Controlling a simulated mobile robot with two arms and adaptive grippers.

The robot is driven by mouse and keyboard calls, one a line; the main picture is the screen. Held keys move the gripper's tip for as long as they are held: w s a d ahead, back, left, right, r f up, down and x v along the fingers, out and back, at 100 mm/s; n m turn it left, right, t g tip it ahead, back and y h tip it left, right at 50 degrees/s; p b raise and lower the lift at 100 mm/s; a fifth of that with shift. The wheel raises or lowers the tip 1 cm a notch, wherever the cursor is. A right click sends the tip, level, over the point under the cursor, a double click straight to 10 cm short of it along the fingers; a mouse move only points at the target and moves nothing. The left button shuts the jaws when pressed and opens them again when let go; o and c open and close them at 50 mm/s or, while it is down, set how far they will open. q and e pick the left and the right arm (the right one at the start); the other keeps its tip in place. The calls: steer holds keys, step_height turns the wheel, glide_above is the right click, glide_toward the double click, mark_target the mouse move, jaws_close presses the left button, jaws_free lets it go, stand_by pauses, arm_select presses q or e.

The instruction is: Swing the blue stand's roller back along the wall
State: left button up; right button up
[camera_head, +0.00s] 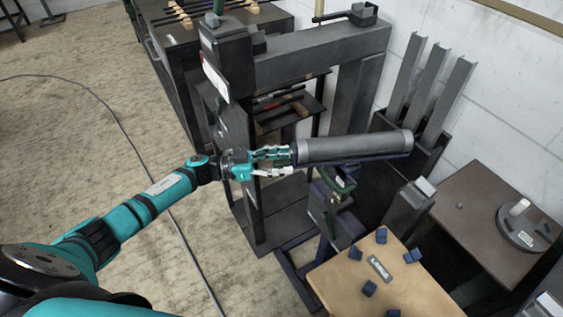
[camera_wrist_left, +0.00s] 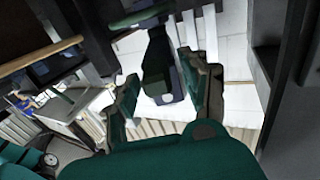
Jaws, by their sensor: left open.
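The roller (camera_head: 355,147) is a long grey cylinder in the middle of the head view. It lies nearly level, its right end close to the upright channels by the wall. Under it is the dark blue stand (camera_head: 327,207), with its foot on the floor. My left gripper (camera_head: 292,160) reaches in from the left, fingers open, at the roller's left end. I cannot tell whether they touch it. In the left wrist view the open fingers (camera_wrist_left: 160,100) spread on both sides of a dark shape I cannot identify for sure. My right gripper is not in view.
A dark frame with a thick crossbeam (camera_head: 320,52) stands behind the roller. Upright metal channels (camera_head: 432,85) stand at the wall. A wooden table with small blue blocks (camera_head: 335,287) is in front, and a brown table (camera_head: 480,215) at right. The floor at left is open, with a cable.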

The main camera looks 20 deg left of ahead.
arm_select(q)
step_height(320, 180, up, 10)
steer(key=shift+f, duration=0.2)
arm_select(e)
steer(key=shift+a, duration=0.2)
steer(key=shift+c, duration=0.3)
